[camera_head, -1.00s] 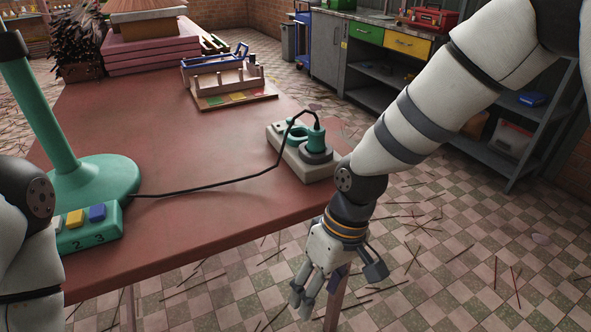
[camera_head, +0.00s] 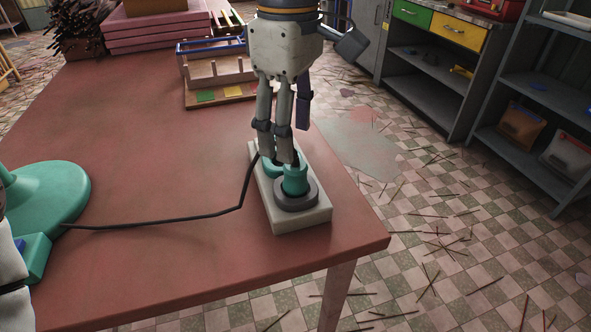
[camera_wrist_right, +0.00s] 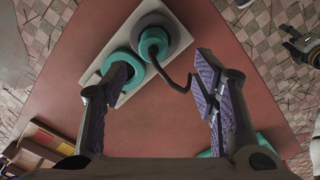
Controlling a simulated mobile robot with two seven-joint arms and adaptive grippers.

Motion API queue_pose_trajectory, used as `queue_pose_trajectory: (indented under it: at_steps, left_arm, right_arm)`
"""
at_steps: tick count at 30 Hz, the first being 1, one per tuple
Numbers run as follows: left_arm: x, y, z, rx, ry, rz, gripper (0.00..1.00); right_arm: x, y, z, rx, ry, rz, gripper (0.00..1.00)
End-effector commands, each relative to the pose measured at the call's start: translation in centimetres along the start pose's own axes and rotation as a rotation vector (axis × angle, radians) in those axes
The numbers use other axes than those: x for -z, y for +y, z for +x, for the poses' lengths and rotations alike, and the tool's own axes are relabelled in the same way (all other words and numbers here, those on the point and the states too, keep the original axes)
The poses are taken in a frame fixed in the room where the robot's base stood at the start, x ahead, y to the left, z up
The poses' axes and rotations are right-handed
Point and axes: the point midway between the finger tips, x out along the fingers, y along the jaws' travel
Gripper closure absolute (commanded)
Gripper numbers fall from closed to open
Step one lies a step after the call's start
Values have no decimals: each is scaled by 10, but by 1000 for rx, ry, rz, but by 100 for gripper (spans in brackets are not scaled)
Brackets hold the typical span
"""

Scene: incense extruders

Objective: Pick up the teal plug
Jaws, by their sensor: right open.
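The teal plug (camera_head: 295,181) stands upright in the dark round socket at the near end of a pale socket strip (camera_head: 310,219) on the red table. A black cord (camera_head: 205,216) joins it. In the right wrist view my right gripper (camera_wrist_right: 162,78) is open and empty. The plug (camera_wrist_right: 154,43) lies ahead of the fingertips, between their lines. One finger overlaps the empty teal socket ring (camera_wrist_right: 124,65); the cord runs toward the other finger. My left gripper is out of view.
A teal round base (camera_head: 55,190) stands at the left, where the cord leads. A wooden rack with a blue bar (camera_head: 212,82) and pink stacked boards (camera_head: 160,40) are behind. The table's right edge is close to the strip. The table's middle is clear.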

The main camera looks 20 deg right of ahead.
Motion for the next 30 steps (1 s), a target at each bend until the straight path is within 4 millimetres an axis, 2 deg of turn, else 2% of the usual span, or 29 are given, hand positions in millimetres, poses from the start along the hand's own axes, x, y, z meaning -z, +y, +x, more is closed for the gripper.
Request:
queue_pose_trajectory:
  at_steps: [3,8,13,16,22,23,29,30]
  left_arm:
    - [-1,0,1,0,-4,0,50]
    - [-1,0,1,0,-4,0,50]
    - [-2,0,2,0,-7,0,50]
    - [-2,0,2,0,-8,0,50]
    - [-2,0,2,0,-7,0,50]
    - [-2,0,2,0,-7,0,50]
    - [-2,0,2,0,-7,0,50]
    - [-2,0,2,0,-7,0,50]
  right_arm:
    - [0,0,25,4,-3,0,46]
    - [-1,2,46,3,-2,1,46]
    - [-4,7,78,5,-2,0,46]
    - [-4,8,88,4,1,0,46]
    - [-4,8,88,2,2,1,46]
    - [-4,8,88,2,2,1,51]
    - [-4,8,88,2,2,1,96]
    - [-4,8,88,2,2,0,98]
